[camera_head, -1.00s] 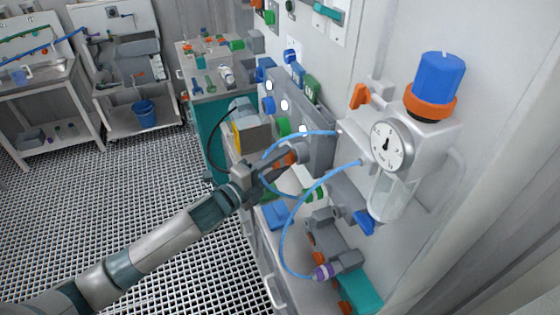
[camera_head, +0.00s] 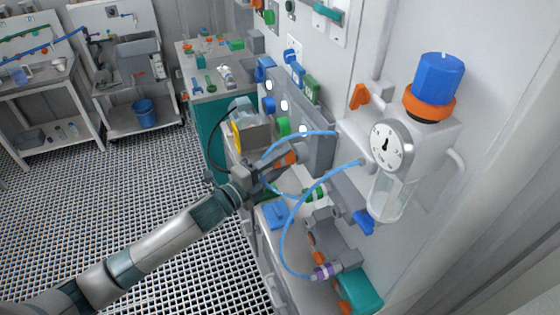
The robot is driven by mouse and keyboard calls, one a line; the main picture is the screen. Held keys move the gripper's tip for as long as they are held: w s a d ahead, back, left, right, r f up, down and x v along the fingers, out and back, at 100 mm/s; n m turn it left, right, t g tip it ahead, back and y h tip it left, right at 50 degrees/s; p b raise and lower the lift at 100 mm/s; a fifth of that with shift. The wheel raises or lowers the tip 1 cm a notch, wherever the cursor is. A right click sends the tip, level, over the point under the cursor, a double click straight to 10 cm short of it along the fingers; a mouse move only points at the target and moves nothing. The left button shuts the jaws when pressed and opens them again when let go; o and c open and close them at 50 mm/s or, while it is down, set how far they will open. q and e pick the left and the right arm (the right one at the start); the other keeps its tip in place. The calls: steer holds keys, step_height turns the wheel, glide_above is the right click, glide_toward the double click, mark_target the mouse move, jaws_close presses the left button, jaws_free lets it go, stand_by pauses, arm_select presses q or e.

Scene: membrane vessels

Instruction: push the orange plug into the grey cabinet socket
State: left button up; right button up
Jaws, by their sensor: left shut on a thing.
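My left gripper (camera_head: 270,164) reaches in from the left and is shut on the orange plug (camera_head: 287,159), held roughly level with its tip toward the grey cabinet (camera_head: 317,140) on the wall. The plug's tip is at or very near the cabinet's front; I cannot tell whether it touches or has entered. The socket itself is hidden behind the plug and gripper. A black cable (camera_head: 213,135) loops behind the gripper. My right gripper is not in view.
Blue hoses (camera_head: 283,232) loop close to the gripper from the gauge unit (camera_head: 391,145). A bench (camera_head: 281,240) with grey fittings and a blue block (camera_head: 275,214) lies below. Green and blue connectors (camera_head: 312,89) crowd the wall above. The grid floor at left is open.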

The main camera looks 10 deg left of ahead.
arm_select(q)
steer(key=shift+w+d, duration=0.25)
steer(key=shift+d, duration=0.1)
steer(key=o, duration=1.5)
steer(key=shift+s+a+f, duration=0.15)
steer(key=shift+s+a, duration=0.1)
steer(key=shift+s, duration=0.15)
steer(key=shift+b+v, duration=3.45)
steer(key=shift+v, duration=4.8)
